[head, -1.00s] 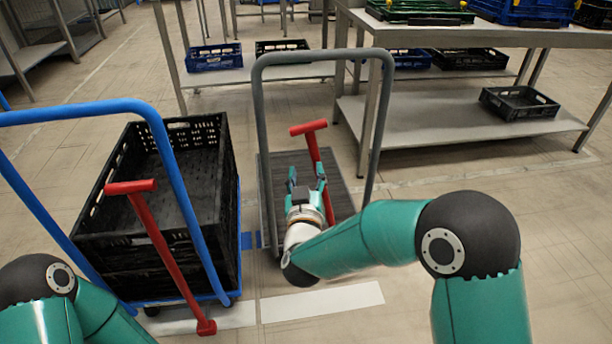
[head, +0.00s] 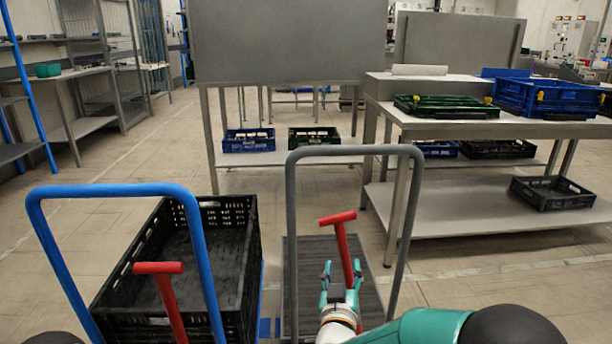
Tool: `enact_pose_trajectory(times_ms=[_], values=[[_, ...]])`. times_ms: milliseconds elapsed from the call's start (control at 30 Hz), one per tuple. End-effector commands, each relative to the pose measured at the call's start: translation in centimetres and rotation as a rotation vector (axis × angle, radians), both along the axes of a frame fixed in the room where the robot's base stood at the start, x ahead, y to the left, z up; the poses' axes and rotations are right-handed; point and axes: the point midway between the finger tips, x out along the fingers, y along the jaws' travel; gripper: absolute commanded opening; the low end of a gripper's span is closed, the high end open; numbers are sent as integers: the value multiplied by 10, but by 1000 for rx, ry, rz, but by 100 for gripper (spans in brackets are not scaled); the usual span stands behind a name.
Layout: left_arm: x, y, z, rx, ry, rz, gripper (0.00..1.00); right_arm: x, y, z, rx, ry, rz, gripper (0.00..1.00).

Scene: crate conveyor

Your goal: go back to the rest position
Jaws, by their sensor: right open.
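My right gripper (head: 340,274) shows low in the middle of the head view, open, with its two fingers pointing away from me. It is over the grey cart's dark platform (head: 302,262), beside the red T-shaped handle (head: 343,240) and in line with its shaft. I cannot tell whether the fingers touch the shaft. My left gripper is out of view; only a dark piece of my left arm shows at the bottom left edge.
A blue-framed cart (head: 112,190) carries a black crate (head: 225,213) at the left, with another red handle (head: 160,268) in front. The grey cart's frame (head: 290,200) stands around my right gripper. Steel tables (head: 440,215) with crates stand behind. Floor is clear at far left.

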Motion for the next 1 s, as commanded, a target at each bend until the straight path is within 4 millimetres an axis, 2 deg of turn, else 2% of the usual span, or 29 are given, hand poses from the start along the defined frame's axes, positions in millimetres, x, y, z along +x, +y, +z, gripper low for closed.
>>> enact_pose_trajectory(times_ms=[67, 167, 267, 300, 367, 400, 467, 500, 600, 700, 800, 1000], values=[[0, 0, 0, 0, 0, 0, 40, 4, -29, -22, -6, 37, -49, 51], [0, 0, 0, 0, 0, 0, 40, 0, -70, -66, -28, 122, -103, 51], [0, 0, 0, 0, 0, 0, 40, -18, -100, -132, -34, 276, -91, 51], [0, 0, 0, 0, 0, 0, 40, -29, -107, -160, -14, 348, -72, 51], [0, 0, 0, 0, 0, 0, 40, -50, -113, -201, 30, 461, -40, 51], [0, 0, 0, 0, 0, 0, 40, -66, -114, -227, 71, 537, -17, 51], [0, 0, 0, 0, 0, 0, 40, -95, -112, -263, 142, 658, 20, 51], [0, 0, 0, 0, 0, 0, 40, -116, -108, -284, 194, 737, 43, 51], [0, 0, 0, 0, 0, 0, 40, -171, -92, -325, 327, 928, 94, 51], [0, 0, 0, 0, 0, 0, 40, -219, -73, -347, 441, 1091, 132, 51], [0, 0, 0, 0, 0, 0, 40, -263, -53, -358, 534, 1238, 162, 51], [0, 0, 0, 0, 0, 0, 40, -335, -25, -359, 718, 1512, 131, 51]])
